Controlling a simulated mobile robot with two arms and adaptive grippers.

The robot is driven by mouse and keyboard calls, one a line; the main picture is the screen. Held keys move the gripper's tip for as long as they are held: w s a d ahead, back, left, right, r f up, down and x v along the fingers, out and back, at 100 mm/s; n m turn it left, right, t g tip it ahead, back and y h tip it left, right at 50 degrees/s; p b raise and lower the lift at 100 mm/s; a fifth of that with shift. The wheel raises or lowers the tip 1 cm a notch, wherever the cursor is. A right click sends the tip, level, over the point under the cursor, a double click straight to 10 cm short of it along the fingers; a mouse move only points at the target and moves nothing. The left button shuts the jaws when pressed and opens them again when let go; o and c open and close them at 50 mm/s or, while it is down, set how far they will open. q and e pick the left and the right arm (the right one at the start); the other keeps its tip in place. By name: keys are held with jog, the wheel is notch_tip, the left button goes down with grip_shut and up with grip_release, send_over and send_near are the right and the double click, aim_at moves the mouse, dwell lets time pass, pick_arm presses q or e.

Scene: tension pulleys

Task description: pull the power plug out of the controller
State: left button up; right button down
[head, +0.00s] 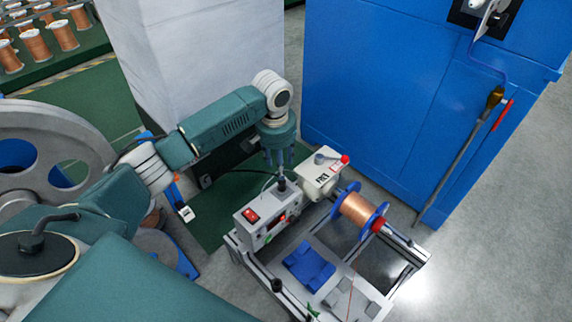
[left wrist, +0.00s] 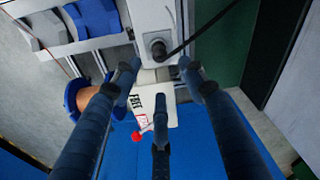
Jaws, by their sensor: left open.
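The controller (head: 262,222) is a pale box with a red switch, mounted on the winding stand. Its black power plug (head: 283,184) stands upright on top of it, with a dark cable leading off to the left. In the left wrist view the round plug (left wrist: 157,48) sits on the controller (left wrist: 152,17), its cable running to the upper right. My left gripper (head: 281,166) points down just above the plug. In the left wrist view its dark fingers (left wrist: 158,88) are spread, with nothing between them. Whether any finger touches the plug is unclear. My right gripper is not in view.
A white unit marked FREE (head: 320,175) with a red knob stands beside the controller. A copper wire spool (head: 360,212) with blue flanges is on the stand (head: 300,298). A large blue cabinet (head: 390,100) stands behind; a grey wheel (head: 60,150) is at left.

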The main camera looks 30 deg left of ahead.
aim_at(281, 182)
pick_arm(q)
jog(key=f+b, duration=0.1)
jog(key=f, duration=0.4)
jog(key=shift+w, duration=0.2)
jog(key=shift+w+f+b, duration=0.2)
jog(key=shift+f+b, duration=0.3)
jog(key=shift+f, duration=0.7)
jog(key=shift+w+f+b, duration=0.15)
jog(key=shift+f+b, duration=0.3)
jog(key=shift+f, duration=0.75)
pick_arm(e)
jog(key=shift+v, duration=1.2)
pick_arm(q)
jog(key=shift+c, duration=0.5)
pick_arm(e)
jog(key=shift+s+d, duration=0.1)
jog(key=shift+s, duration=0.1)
pick_arm(q)
jog(key=shift+a, duration=0.1)
grip_shut()
